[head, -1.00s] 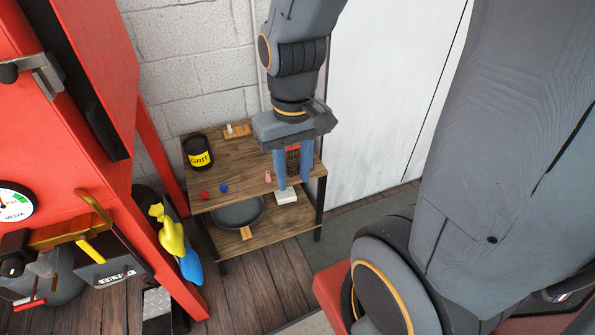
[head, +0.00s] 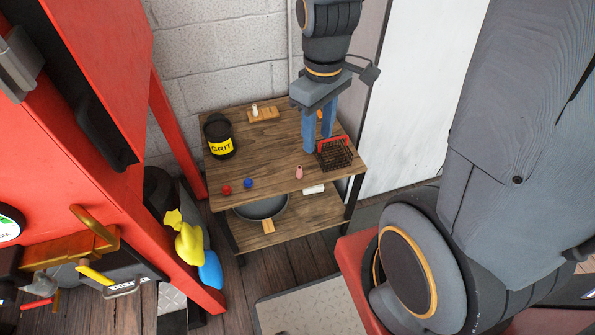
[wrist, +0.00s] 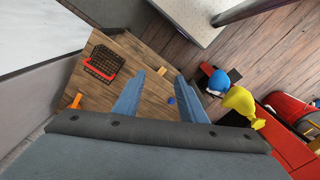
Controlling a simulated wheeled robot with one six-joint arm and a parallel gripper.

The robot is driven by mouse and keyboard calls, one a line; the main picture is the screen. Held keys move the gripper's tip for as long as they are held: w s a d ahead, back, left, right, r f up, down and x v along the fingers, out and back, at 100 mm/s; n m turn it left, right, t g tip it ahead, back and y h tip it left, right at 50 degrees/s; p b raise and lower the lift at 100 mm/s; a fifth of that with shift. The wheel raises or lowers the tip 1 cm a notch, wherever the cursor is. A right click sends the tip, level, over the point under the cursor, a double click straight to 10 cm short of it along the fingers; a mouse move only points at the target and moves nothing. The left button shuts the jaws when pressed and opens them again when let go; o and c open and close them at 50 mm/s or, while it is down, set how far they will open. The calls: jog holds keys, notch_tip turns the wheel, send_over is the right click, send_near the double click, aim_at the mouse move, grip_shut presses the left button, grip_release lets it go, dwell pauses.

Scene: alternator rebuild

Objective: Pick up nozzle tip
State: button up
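A small pink nozzle-shaped piece, which looks like the nozzle tip (head: 299,173), stands upright near the front edge of the wooden table's top (head: 270,150). My gripper (head: 318,144) points down above the right part of the table, behind the pink piece and beside the wire basket. Its two blue fingers are apart with nothing held between them. In the wrist view my gripper (wrist: 159,75) also shows spread fingers over the tabletop. I cannot make out the pink piece there; a finger may hide it.
A GRIT bucket (head: 218,136), a red ball (head: 227,190), a blue ball (head: 249,183) and a wooden block (head: 264,115) share the top. A pan (head: 262,208) lies on the lower shelf. A red cabinet (head: 100,60) stands left.

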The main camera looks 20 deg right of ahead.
jog(key=w+f+n+b, duration=0.2)
jog(key=w+f+n, duration=0.2)
jog(key=f+n, duration=0.1)
jog(key=w+f+n+b, duration=0.3)
jog(key=w+f+n, duration=0.1)
jog(key=f+n, duration=0.2)
jog(key=w+f+n+b, duration=0.3)
jog(key=w+f+n, duration=0.1)
jog(key=f, duration=0.4)
jog(key=shift+d+f+n, duration=0.1)
jog(key=shift+d+n, duration=0.25)
jog(key=shift+n, duration=0.55)
jog(key=shift+w+a+f+b, duration=0.15)
jog(key=shift+f+b, duration=0.15)
jog(key=shift+f, duration=1.65)
jog(key=shift+a+f+b, duration=0.1)
jog(key=shift+f+b, duration=0.2)
jog(key=shift+f, duration=1.6)
grip_shut()
notch_tip(320, 180, up, 10)
jog(key=p, duration=0.2)
notch_tip(320, 180, up, 4)
jog(key=p, duration=0.4)
send_over(300, 168)
jog(key=shift+s+r, duration=0.1)
jog(key=shift+s, duration=0.1)
jog(key=shift+b, duration=0.3)
